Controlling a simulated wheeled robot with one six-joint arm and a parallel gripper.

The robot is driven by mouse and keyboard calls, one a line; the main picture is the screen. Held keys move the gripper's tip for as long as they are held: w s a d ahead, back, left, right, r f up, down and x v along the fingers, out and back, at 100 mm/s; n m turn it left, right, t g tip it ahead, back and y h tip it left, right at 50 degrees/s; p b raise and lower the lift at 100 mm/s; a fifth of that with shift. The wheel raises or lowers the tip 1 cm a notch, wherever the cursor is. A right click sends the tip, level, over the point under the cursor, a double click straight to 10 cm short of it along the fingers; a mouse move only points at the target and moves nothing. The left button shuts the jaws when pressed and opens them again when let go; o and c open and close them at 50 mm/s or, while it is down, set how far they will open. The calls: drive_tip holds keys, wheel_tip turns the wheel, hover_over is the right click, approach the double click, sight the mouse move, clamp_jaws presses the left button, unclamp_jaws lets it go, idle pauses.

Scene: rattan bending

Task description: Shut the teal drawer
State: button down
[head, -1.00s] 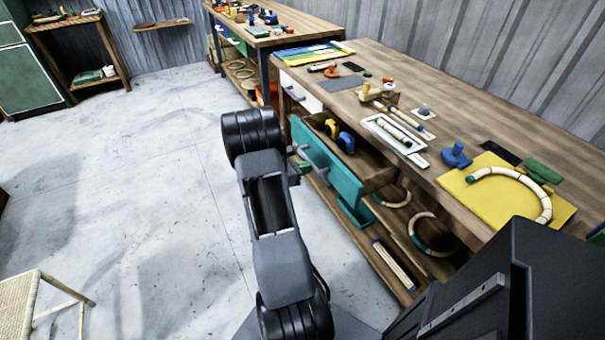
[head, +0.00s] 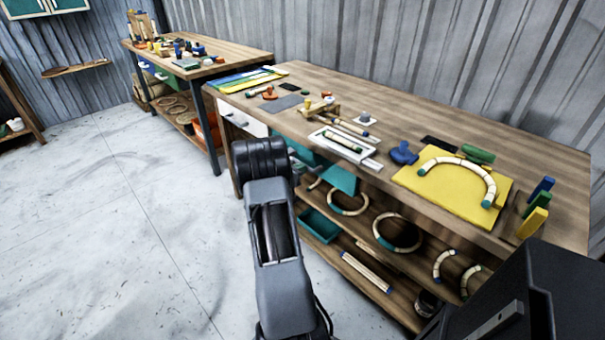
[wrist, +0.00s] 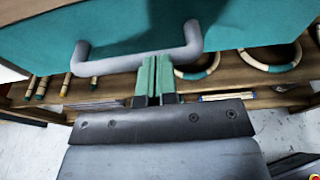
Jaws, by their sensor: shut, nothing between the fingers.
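The teal drawer (head: 341,180) is under the top of the near workbench, partly hidden behind my arm in the head view. Its inside does not show there, and I cannot tell whether a small gap remains. In the wrist view the teal drawer front (wrist: 130,28) fills the top, with its grey bar handle (wrist: 112,66) across it. My gripper (wrist: 153,62) is shut and empty, its green fingertips together at the middle of the handle. I cannot tell whether they touch it. In the head view my gripper is hidden behind my arm.
The workbench top (head: 440,120) holds a yellow board (head: 445,202) with a bent rattan piece, a white tray (head: 325,133) and small tools. A white drawer (head: 243,122) is left of the teal one. Floor at left is clear.

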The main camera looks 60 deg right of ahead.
drive_tip(key=shift+s+d+r, duration=0.1)
drive_tip(key=shift+d+r, duration=0.15)
drive_tip(key=p+v, duration=0.1)
drive_tip(key=v, duration=1.3)
drive_tip(key=shift+a+f, duration=0.25)
drive_tip(key=shift+a, duration=0.05)
